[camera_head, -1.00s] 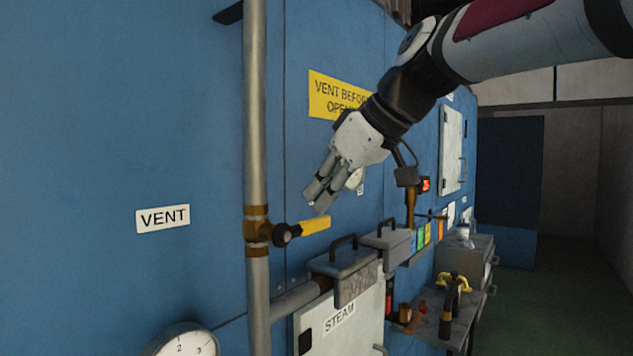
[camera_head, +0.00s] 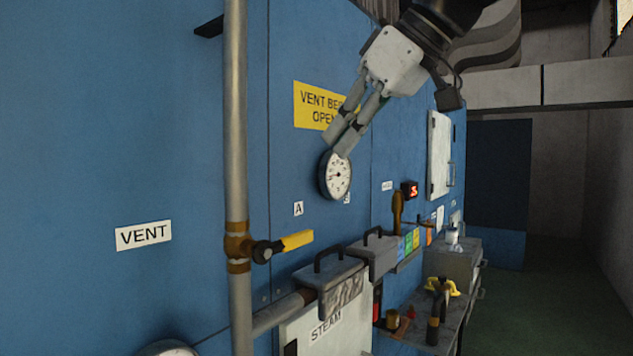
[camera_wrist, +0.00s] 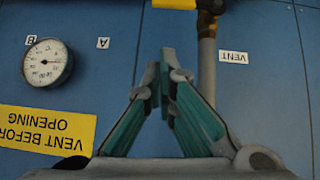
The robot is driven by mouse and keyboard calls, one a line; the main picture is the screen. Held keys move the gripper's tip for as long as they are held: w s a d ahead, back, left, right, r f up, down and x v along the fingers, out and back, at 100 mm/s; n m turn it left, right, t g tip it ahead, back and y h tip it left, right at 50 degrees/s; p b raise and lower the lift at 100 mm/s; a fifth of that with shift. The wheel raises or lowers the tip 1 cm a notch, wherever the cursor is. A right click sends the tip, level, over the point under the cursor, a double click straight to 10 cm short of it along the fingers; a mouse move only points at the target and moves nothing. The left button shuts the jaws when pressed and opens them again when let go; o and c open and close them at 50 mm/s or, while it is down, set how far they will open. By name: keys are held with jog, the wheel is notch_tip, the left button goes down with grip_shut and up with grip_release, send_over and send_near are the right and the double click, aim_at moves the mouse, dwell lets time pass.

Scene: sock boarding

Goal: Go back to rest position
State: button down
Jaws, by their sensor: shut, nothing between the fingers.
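My gripper (camera_head: 338,140) is shut and empty. In the head view it hangs at the upper middle, fingers pointing down and left, in front of the yellow "VENT BEFORE OPENING" sign (camera_head: 313,104) and just above the round gauge (camera_head: 336,175). In the wrist view my gripper (camera_wrist: 165,85) shows its teal finger pads meeting at the tips. The vent valve with its yellow handle (camera_head: 296,240) sits on the vertical pipe (camera_head: 237,130), and the handle points right, roughly level. My gripper is apart from it.
The blue machine wall (camera_head: 160,90) fills the left and middle. Two lidded grey boxes (camera_head: 330,278) stick out below the valve. A shelf (camera_head: 410,335) with tools and a grey case (camera_head: 452,263) stand at right. The floor (camera_head: 540,310) at far right is clear.

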jog(key=s+d+f+m+h, duration=0.2)
jog(key=s+f, duration=0.4)
jog(key=f, duration=0.4)
jog(key=s+d+f+m+h, duration=0.2)
jog(key=s+d+f+m, duration=0.3)
jog(key=f, duration=0.6)
jog(key=s+d+f+m+h, duration=0.2)
jog(key=s+d+f+m, duration=0.1)
jog(key=s+d+f, duration=0.4)
notch_tip(320, 180, down, 4)
jog(key=shift+s+r+m+g+h, duration=0.2)
jog(key=shift+s+m+g+h, duration=0.15)
jog(key=shift+s, duration=0.55)
